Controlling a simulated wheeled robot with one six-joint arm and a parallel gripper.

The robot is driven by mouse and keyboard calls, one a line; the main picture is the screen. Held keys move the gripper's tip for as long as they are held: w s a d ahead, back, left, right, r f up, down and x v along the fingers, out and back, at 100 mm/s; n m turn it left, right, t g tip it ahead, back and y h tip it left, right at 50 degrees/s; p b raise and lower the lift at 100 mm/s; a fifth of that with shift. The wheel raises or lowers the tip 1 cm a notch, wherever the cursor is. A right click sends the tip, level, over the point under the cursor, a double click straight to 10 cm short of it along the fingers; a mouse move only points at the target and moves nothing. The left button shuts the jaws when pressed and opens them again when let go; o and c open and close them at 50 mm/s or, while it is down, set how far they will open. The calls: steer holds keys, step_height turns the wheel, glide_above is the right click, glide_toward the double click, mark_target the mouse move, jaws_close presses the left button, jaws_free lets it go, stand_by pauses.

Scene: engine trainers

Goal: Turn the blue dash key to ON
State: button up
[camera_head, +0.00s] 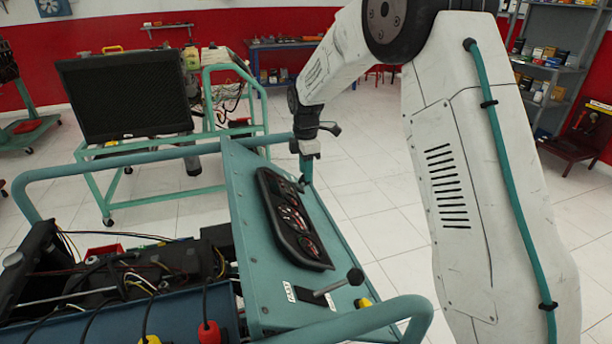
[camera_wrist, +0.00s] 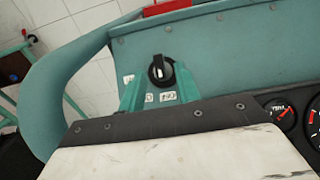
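The blue-green dash panel (camera_head: 245,215) slopes across the middle of the head view. In the wrist view a black key or knob (camera_wrist: 157,71) with a pale strip stands on the dash (camera_wrist: 215,60), upper centre. Small white labels (camera_wrist: 167,96) lie beside and below it; their words are too small to read. My gripper (camera_wrist: 159,84) has its teal fingers apart, one on each side just below the knob; I cannot tell if they touch it. In the head view my gripper (camera_head: 306,172) points down at the far end of the dash, where the key is not clear.
A gauge cluster (camera_head: 290,215) lies beside my gripper on the dash, and a black-knobbed lever (camera_head: 340,288) rises nearer. Teal tube rails (camera_head: 130,158) surround the trainer. A black radiator (camera_head: 125,97) stands on another stand behind. Tiled floor (camera_head: 370,190) is open to the right.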

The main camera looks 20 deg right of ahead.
mark_target(303, 182)
steer(key=shift+f, duration=1.2)
jaws_close()
steer(key=shift+w+m+g, duration=0.15)
steer(key=shift+m+g, duration=0.45)
steer(key=shift+m, duration=0.1)
steer(key=shift+m+g, duration=0.9)
steer(key=shift+m, duration=0.1)
jaws_free()
